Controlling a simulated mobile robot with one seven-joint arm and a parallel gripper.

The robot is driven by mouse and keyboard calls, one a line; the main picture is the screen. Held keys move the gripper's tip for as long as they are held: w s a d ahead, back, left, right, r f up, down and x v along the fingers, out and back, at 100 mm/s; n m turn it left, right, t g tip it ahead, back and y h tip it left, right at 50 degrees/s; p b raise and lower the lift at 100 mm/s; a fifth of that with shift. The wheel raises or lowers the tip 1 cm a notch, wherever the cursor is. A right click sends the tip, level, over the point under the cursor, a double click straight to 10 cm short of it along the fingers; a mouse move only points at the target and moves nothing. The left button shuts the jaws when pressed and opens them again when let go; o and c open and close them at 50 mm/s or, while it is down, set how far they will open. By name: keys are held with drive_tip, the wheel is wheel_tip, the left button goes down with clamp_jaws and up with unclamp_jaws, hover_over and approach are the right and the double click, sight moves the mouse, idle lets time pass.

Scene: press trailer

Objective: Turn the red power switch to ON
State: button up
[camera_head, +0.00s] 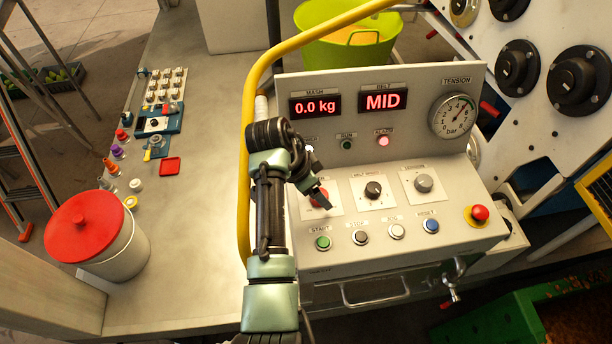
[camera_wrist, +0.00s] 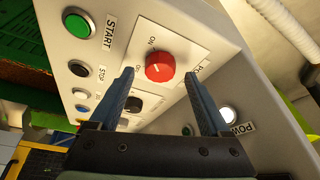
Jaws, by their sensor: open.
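The red power switch (camera_wrist: 160,67) is a round knob on a white plate on the control panel (camera_head: 340,225). In the wrist view, an ON label stands by one side of it, and a second label is partly hidden by a finger. In the head view only a bit of the red knob (camera_head: 318,199) shows behind my gripper. My gripper (camera_head: 322,196) is open at the panel's left knob. In the wrist view its two blue fingers (camera_wrist: 160,80) point toward the knob, one on each side. I cannot tell whether they touch it.
A black belt knob (camera_head: 373,190) and a grey tension knob (camera_head: 424,183) sit to the right. Below are the green START button (camera_head: 323,242), other buttons and a red emergency stop (camera_head: 479,213). A yellow rail (camera_head: 246,150) curves along the panel's left side.

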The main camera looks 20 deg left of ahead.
drive_tip(key=b+v, duration=0.1)
drive_tip(key=v, duration=1)
drive_tip(key=shift+s+r, duration=0.15)
drive_tip(key=shift+r, duration=0.15)
